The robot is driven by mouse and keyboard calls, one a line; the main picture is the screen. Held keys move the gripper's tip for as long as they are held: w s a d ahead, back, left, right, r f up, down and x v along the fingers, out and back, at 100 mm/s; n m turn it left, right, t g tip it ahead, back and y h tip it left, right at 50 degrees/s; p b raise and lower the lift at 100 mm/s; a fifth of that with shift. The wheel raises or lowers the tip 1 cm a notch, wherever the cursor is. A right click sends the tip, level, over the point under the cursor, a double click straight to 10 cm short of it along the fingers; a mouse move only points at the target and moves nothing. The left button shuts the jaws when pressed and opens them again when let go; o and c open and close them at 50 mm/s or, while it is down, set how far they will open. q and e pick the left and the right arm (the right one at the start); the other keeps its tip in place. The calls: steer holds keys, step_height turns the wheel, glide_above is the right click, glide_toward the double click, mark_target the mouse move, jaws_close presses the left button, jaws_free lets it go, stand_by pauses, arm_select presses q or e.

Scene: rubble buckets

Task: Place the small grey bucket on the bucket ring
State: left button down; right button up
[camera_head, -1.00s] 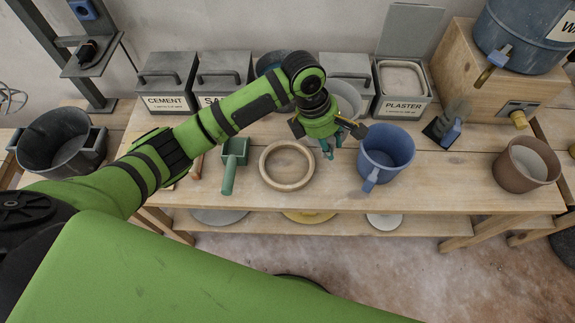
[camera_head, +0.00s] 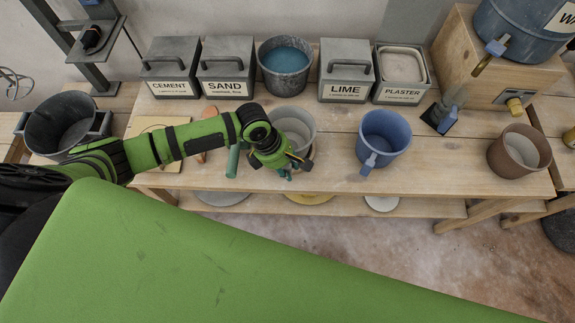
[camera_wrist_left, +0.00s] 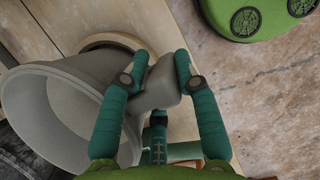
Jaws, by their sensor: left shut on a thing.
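The small grey bucket (camera_head: 292,122) is at the table's front middle, its open top facing up. My left gripper (camera_head: 290,168) is at its near side. In the left wrist view, the fingers (camera_wrist_left: 155,75) are closed on the handle of the grey bucket (camera_wrist_left: 55,105). The wooden bucket ring (camera_wrist_left: 112,40) shows partly behind the bucket there. In the head view the ring is mostly hidden by the bucket and gripper, so I cannot tell whether the bucket touches it. My right gripper is not in view.
A blue bucket (camera_head: 384,138) stands to the right, and a brown bucket (camera_head: 518,152) farther right. Cement (camera_head: 170,70), sand (camera_head: 227,68) and lime (camera_head: 346,72) boxes line the back, with a bucket of blue liquid (camera_head: 285,68). A green tool (camera_head: 233,160) lies left of the gripper.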

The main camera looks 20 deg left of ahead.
arm_select(q)
steer(key=shift+f, duration=0.5)
steer(key=c, duration=0.9)
jaws_free()
steer(key=shift+f, duration=0.15)
steer(key=v, duration=1.2)
